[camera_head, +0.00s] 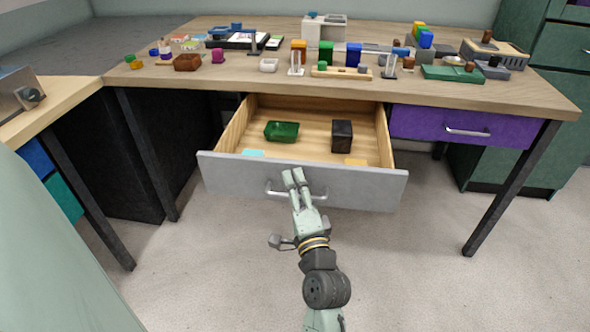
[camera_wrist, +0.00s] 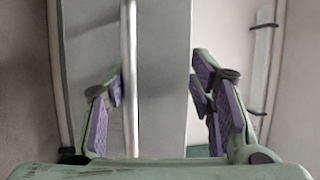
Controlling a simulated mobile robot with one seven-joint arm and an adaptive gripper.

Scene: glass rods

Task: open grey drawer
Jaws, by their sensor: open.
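The grey drawer (camera_head: 350,187) under the wooden table is pulled well out, with its inside in view. Inside it are a green tray (camera_head: 282,131), a black box (camera_head: 342,135), a light blue piece (camera_head: 253,153) and a yellow piece (camera_head: 356,162). My gripper (camera_head: 293,178) is at the drawer's front, by the metal handle (camera_head: 276,188). In the wrist view my gripper (camera_wrist: 163,88) has its fingers spread, with the handle bar (camera_wrist: 129,60) and drawer front (camera_wrist: 163,110) between them. I cannot tell whether a finger touches the handle.
A shut purple drawer (camera_head: 465,129) is to the right. The wooden tabletop (camera_head: 455,92) carries several small blocks, trays and racks. Table legs (camera_head: 510,188) stand at both sides. The floor (camera_head: 420,270) around my arm is clear.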

